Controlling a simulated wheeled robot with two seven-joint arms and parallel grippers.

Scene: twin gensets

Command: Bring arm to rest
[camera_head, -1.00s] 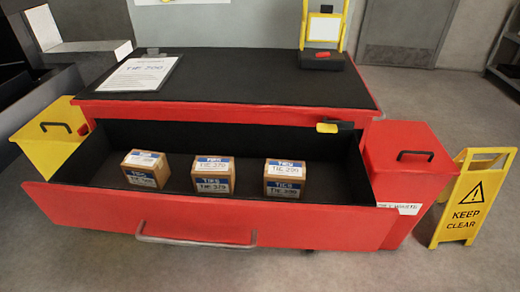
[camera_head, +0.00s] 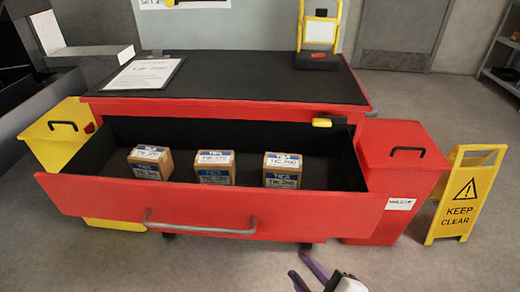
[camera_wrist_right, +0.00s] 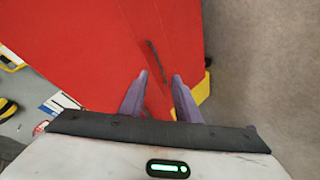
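My right gripper (camera_head: 300,264) shows at the bottom of the head view, in front of the red workbench (camera_head: 130,207). Its purple fingers are apart with nothing between them. In the right wrist view the gripper (camera_wrist_right: 159,78) is also open and empty, with red surfaces beyond its tips. My left gripper is in neither view.
The bench drawer is open, with three labelled boxes (camera_head: 213,168) inside and a grey handle (camera_head: 200,231) in front. A yellow bin (camera_head: 55,140) is at left. A red bin (camera_head: 400,165) and yellow caution sign (camera_head: 466,198) are at right. Grey floor lies in front.

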